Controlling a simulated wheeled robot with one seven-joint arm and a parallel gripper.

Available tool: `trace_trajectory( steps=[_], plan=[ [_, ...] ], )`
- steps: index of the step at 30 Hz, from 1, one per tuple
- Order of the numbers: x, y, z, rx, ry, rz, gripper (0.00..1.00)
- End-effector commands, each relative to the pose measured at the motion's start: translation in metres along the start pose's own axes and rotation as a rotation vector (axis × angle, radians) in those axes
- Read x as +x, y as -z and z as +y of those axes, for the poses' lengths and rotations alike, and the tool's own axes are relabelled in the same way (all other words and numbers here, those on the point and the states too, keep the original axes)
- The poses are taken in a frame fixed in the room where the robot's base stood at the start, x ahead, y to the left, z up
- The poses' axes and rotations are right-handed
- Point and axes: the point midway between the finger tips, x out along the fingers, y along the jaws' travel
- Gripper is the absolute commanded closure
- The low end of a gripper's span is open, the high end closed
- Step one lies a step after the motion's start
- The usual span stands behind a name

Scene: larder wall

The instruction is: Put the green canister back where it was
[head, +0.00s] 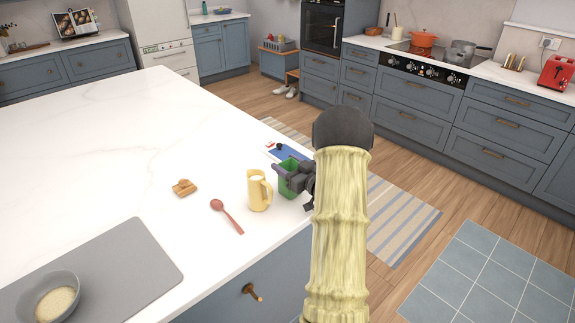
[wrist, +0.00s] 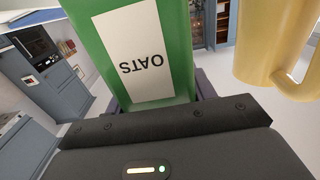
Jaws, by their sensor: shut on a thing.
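The green canister (head: 288,184) is near the right edge of the white island top in the head view, just right of the cream jug (head: 258,190). In the wrist view the canister (wrist: 180,40) fills the middle, with a white label reading OATS upside down. My gripper (head: 297,180) is shut on the canister from the right side. The jaws show at its base in the wrist view (wrist: 155,100). I cannot tell whether the canister touches the top. The jug shows close beside it at the right of the wrist view (wrist: 275,45).
A red spoon (head: 226,214) and a small brown item (head: 184,187) lie left of the jug. A blue flat item (head: 285,152) lies behind the canister. A grey mat (head: 125,265) with a bowl (head: 47,300) is front left. The island's left and back are clear.

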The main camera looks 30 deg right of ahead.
Motion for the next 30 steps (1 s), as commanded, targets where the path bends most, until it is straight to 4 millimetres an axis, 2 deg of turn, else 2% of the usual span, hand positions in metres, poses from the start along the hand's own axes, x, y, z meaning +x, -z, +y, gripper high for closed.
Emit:
trace_trajectory(
  steps=[2,3,6,18,23,30],
  plan=[
    [0.0,-0.003,0.0,0.0,0.0,0.001,0.95],
    [0.0,-0.003,0.0,0.0,0.0,0.0,0.42],
    [0.0,-0.003,0.0,0.0,0.0,0.0,0.24],
    [0.0,0.003,0.0,0.0,0.0,0.0,0.24],
    [-0.021,-0.001,0.001,0.001,-0.004,-0.001,0.24],
    [-0.069,-0.001,0.002,0.001,-0.006,0.0,0.24]
  ],
)
